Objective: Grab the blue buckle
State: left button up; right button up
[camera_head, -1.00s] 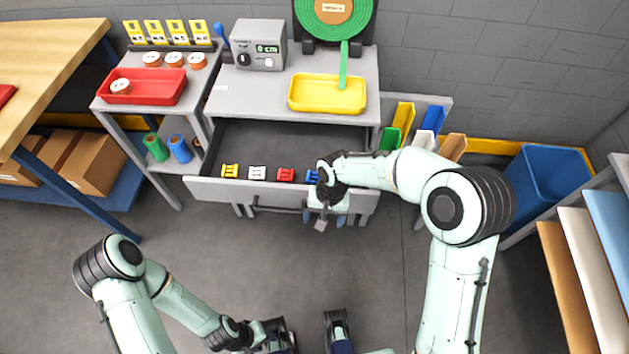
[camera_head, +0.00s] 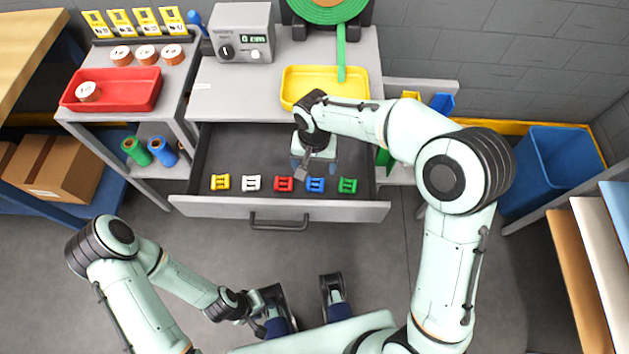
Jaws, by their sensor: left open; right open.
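The blue buckle (camera_head: 315,185) lies in the open drawer (camera_head: 290,208), between the red buckle (camera_head: 283,184) and the green buckle (camera_head: 347,185). My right gripper (camera_head: 314,169) is over the drawer, just behind the blue buckle in the picture, pointing down and open. It holds nothing that I can see, and I cannot tell whether its fingers touch the buckle. My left gripper (camera_head: 258,308) is low in front of the drawer, away from the buckles. It is open, with its fingers partly hidden.
A yellow buckle (camera_head: 220,182) and a white buckle (camera_head: 251,183) lie further left in the drawer. A yellow tray (camera_head: 300,85) stands on the bench above it. A red tray (camera_head: 135,100) is at left and a blue bin (camera_head: 548,175) at right.

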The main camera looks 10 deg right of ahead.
aim_at(315, 183)
notch_tip(315, 183, down, 4)
jog(key=shift+r, duration=0.1)
jog(key=shift+s+d+f+b, duration=0.1)
jog(key=shift+f+b, duration=0.15)
jog(key=shift+f, duration=1.1)
jog(key=shift+s+f+b, duration=0.1)
jog(key=shift+f+b, duration=0.15)
jog(key=shift+f, duration=1.05)
jog(key=c, duration=1.1)
